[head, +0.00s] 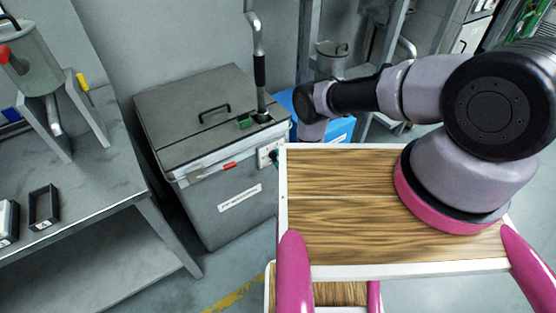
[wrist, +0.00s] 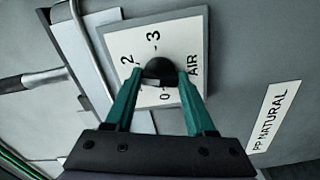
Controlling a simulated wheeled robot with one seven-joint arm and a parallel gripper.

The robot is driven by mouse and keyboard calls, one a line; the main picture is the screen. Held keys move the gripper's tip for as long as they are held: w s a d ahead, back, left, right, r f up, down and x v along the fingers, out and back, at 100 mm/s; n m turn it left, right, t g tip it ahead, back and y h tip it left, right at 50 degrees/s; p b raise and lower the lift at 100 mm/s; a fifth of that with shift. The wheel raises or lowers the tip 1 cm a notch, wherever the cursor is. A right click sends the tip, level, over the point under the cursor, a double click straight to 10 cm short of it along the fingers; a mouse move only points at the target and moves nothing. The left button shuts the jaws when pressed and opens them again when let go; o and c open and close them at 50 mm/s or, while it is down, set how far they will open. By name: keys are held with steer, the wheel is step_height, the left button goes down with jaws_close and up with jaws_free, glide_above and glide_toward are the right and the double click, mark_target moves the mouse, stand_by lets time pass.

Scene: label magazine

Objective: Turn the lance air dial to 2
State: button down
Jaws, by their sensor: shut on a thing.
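The lance air dial (wrist: 158,68) is a dark round knob on a white plate (wrist: 192,35) marked 0, 2, 3 and AIR, with another number partly hidden. My gripper (wrist: 158,82) has its two teal fingers on either side of the knob and is shut on it. The knob's pointer cannot be made out clearly, so I cannot tell its setting. In the head view the plate (head: 265,154) shows small on the grey bin's front right, with a teal bit of my gripper (head: 276,157) beside it.
The grey lidded bin (head: 220,205) carries a PP NATURAL label (wrist: 275,117) and a red-handled latch (head: 230,166). A lance pipe (head: 258,50) rises from its lid. A grey workbench (head: 95,170) stands left, a blue box (head: 340,130) behind my arm.

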steer(key=shift+m, duration=1.3)
steer(key=shift+c, duration=1.2)
jaws_free()
steer(key=shift+s+d, duration=0.1)
steer(key=shift+d, duration=0.05)
